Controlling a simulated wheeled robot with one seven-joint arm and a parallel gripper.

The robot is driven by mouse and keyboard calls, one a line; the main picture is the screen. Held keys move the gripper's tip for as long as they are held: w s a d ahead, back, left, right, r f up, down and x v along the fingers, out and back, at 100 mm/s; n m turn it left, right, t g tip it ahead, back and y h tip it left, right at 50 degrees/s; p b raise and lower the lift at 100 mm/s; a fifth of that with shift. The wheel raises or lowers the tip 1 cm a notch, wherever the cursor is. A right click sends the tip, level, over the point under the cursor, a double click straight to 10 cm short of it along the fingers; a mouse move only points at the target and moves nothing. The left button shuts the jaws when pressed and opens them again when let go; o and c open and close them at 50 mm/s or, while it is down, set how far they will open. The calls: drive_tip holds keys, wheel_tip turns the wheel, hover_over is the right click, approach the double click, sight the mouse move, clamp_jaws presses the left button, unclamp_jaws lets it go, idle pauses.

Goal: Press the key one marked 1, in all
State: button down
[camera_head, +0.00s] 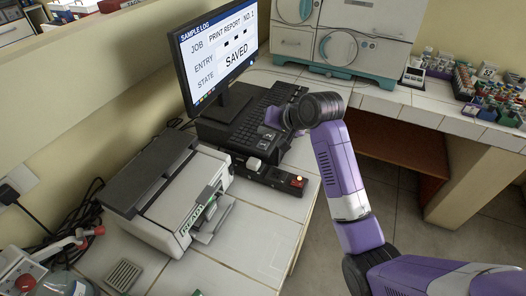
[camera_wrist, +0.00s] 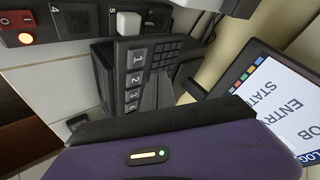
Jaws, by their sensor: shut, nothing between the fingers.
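The key marked 1 (camera_wrist: 137,59) is a grey square key at the end of a column of numbered keys on the dark keyboard (camera_head: 250,118). Keys 2 and 3 follow below it in the wrist view. My gripper (camera_wrist: 158,85) is shut and empty, its grey fingers just beside this key column. Whether the fingertips touch the keyboard cannot be told. In the head view my gripper (camera_head: 276,118) is over the keyboard's near right part, partly hidden by my wrist. The monitor (camera_head: 219,50) reads job "PRINT REPORT NO. 1", entry as dashes, state "SAVED".
A printer (camera_head: 165,190) labelled READY stands left of the keyboard. A dark switch box (camera_head: 270,176) with a white button and a lit red switch lies in front of it. The white tiled bench (camera_head: 262,232) is clear nearer me. Tube racks (camera_head: 490,92) stand far right.

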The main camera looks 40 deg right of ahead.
sight(259, 142)
drive_tip(key=shift+f, duration=1.35)
drive_tip(key=shift+f, duration=0.2)
idle(0.9)
drive_tip(key=shift+f, duration=0.2)
drive_tip(key=shift+f, duration=0.4)
idle(0.8)
drive_tip(key=shift+r, duration=0.1)
drive_tip(key=shift+r+p, duration=0.7)
drive_tip(key=shift+p, duration=0.05)
drive_tip(key=shift+r, duration=0.1)
